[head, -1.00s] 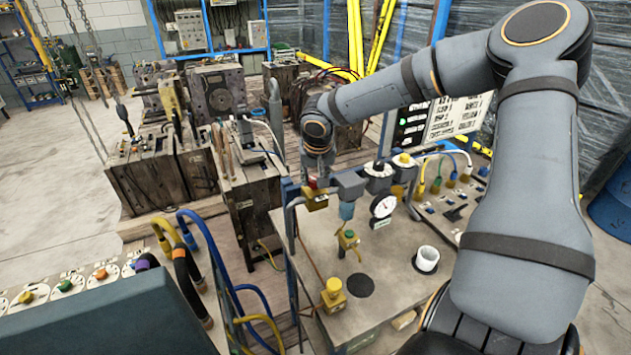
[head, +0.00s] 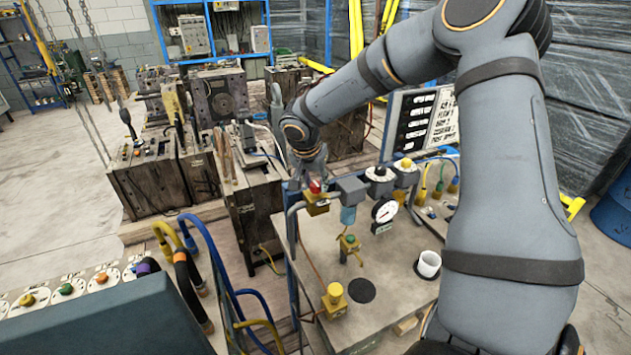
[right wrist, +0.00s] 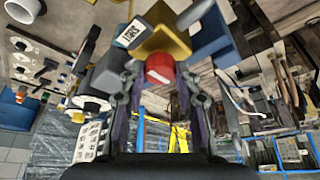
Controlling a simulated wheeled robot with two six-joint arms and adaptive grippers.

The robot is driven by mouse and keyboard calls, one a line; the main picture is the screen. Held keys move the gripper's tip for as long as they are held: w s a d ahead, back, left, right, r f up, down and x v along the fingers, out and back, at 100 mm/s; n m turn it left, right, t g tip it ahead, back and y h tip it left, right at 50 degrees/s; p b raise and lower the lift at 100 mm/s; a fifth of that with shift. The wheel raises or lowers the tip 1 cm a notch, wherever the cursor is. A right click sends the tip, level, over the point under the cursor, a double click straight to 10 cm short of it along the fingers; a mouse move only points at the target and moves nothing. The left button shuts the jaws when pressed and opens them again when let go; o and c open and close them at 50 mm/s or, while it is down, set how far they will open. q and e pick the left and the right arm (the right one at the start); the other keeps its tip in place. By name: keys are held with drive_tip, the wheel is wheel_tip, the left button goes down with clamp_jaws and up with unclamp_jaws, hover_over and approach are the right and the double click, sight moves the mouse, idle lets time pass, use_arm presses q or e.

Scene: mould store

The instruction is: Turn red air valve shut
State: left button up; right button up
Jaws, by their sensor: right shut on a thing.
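The red air valve knob (head: 315,187) sits on a yellow valve body (head: 317,206) at the left end of the air pipe assembly above the grey bench. My right gripper (head: 313,172) reaches down to it from above. In the right wrist view the red knob (right wrist: 160,68) lies between the two fingers of my right gripper (right wrist: 158,80), which are shut on it. The yellow body (right wrist: 165,42) shows just beyond the fingertips. The fingers partly hide the knob in the head view. My left gripper is not in view.
A grey-blue regulator block (head: 351,188) and a pressure gauge (head: 384,211) stand right of the valve. Blue hoses (head: 222,262) run at left.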

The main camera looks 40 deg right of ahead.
drive_tip(key=o, duration=1.1)
drive_tip(key=shift+o, duration=0.2)
